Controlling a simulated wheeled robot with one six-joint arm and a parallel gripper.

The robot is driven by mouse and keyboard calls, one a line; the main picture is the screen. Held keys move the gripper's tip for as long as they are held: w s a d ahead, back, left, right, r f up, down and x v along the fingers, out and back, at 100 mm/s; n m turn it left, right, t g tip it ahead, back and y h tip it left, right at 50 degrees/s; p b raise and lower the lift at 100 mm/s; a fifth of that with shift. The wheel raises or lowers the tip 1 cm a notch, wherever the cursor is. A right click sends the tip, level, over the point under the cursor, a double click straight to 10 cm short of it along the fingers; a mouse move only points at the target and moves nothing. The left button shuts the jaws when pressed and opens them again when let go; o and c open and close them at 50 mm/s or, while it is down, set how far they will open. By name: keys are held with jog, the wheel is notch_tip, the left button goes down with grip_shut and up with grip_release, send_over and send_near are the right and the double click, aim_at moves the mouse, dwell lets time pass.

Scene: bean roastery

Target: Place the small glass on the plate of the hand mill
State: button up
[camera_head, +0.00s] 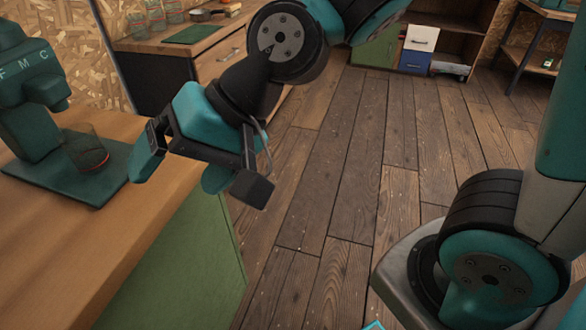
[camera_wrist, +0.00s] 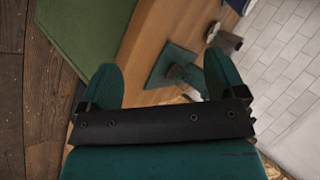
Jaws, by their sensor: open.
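The teal hand mill (camera_head: 30,100), marked "FMC", stands on the wooden counter at the left in the head view. Its flat dark teal plate (camera_head: 82,190) extends forward from it. A small clear glass (camera_head: 86,152) with a red ring near its base stands on this plate, in front of the mill body. My gripper (camera_head: 177,175) is open and empty, to the right of the glass and apart from it. In the wrist view my two teal fingers (camera_wrist: 165,78) are spread wide, with a teal plate (camera_wrist: 160,62) on a counter beyond them. I cannot make out the glass there.
The counter top (camera_head: 140,215) is bare in front of the plate. Several glasses (camera_head: 155,14) and a green mat (camera_head: 192,34) are on the back counter. Open wooden floor (camera_head: 335,190) lies to the right. Shelving with a white drawer (camera_head: 421,38) stands at the back.

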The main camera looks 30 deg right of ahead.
jog(key=s+d+n+g+h, duration=0.2)
jog(key=s+d+n+h, duration=0.2)
jog(key=d, duration=0.6)
jog(key=s+n, duration=0.2)
jog(key=s, duration=0.1)
jog(key=shift+d+n+h, duration=0.2)
jog(key=shift+n+h, duration=0.1)
jog(key=shift+h, duration=0.1)
jog(key=shift+c, duration=0.2)
